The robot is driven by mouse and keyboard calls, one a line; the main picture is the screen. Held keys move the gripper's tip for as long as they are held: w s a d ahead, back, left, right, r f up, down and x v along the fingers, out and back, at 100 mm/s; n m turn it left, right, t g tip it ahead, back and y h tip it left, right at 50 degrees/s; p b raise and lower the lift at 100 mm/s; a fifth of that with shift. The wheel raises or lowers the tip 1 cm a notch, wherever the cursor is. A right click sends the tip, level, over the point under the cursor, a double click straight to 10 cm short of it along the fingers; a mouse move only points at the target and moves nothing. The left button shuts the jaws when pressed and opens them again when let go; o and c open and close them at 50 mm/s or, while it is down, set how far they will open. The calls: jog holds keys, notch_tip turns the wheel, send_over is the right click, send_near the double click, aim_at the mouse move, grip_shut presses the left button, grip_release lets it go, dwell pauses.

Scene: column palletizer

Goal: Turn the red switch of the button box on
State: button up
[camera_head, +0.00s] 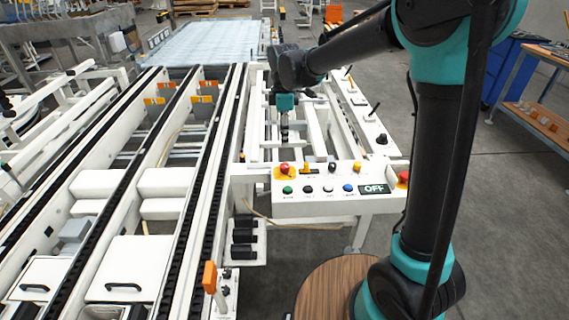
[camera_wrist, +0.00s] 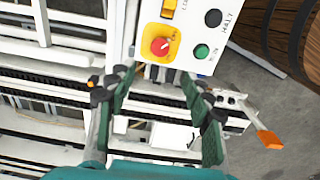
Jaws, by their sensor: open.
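The white button box (camera_head: 330,202) stands at the end of the conveyor frame. Its red switch (camera_head: 284,168) is a round knob on a yellow plate at the box's upper left. In the wrist view the red switch (camera_wrist: 160,46) shows a pale pointer mark. It lies just beyond the fingertips, roughly between them sideways, and nothing touches it visibly. My gripper (camera_head: 285,136) points down, behind the box in the head view. In the wrist view my gripper (camera_wrist: 160,82) has its teal fingers spread and empty. The box's display (camera_head: 374,189) reads OFF.
A green button (camera_head: 287,190) is close to the red switch, with black, white and blue buttons in the same row. An orange switch (camera_head: 307,169) is to its right. A red button (camera_head: 403,178) sits at the box's right end. Conveyor rails (camera_head: 205,180) run on the left.

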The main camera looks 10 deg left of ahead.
aim_at(285, 165)
notch_tip(285, 165, down, 13)
jog(key=shift+r, duration=0.2)
dwell(0.3)
jog(key=c, duration=1.2)
